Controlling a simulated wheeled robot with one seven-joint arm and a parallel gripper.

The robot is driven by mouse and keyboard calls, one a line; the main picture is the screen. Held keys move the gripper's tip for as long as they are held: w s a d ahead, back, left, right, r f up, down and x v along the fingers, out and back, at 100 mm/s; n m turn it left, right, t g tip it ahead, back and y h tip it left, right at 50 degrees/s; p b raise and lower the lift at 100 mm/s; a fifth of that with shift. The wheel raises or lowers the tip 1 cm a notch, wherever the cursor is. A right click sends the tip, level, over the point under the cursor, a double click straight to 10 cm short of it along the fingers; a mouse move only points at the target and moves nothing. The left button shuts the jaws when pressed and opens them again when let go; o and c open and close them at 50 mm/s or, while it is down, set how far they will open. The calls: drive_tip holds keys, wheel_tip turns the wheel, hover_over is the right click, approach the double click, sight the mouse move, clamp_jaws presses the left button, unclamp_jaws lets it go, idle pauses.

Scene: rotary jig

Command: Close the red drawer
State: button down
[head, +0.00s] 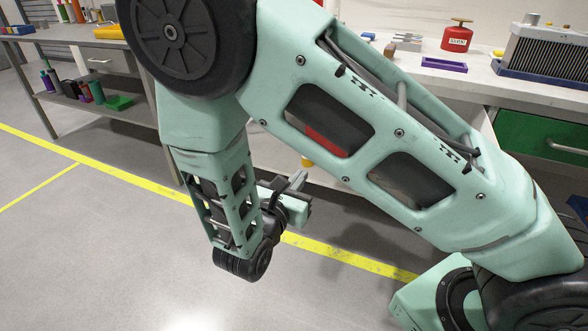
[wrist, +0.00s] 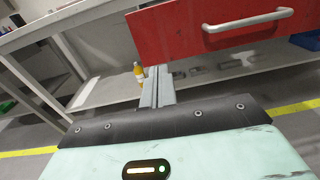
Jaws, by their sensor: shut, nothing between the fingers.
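The red drawer (wrist: 180,32) fills the upper right of the wrist view, with a pale bar handle (wrist: 248,19) across its front. In the head view only a sliver of the red drawer (head: 325,143) shows through an opening in my arm. How far it stands out is hard to tell. My gripper (wrist: 157,84) is shut and empty. Its fingertips are just below the drawer's lower left part in the wrist view; I cannot tell whether they touch it. In the head view my gripper (head: 297,182) is low, in front of the bench.
A lower shelf (wrist: 100,93) holds a yellow bottle (wrist: 138,70) beyond my fingers. A green drawer (head: 535,138) is at the right. The benchtop (head: 480,82) carries a red can (head: 457,36) and a purple tray (head: 444,64). Open floor (head: 100,240) lies left.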

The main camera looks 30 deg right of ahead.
drive_tip(key=w+b+x, duration=0.1)
drive_tip(key=b+x, duration=0.1)
drive_tip(key=x, duration=1.1)
drive_tip(key=shift+w+t, duration=0.3)
drive_tip(key=shift+a, duration=0.1)
drive_tip(key=x, duration=2.8)
drive_tip(key=shift+w+f, duration=0.2)
drive_tip(key=shift+w, duration=0.05)
drive_tip(key=shift+w+d, duration=0.3)
drive_tip(key=shift+d, duration=0.05)
drive_tip(key=shift+d+r, duration=0.1)
drive_tip(key=shift+r, duration=0.05)
drive_tip(key=shift+d+r, duration=0.1)
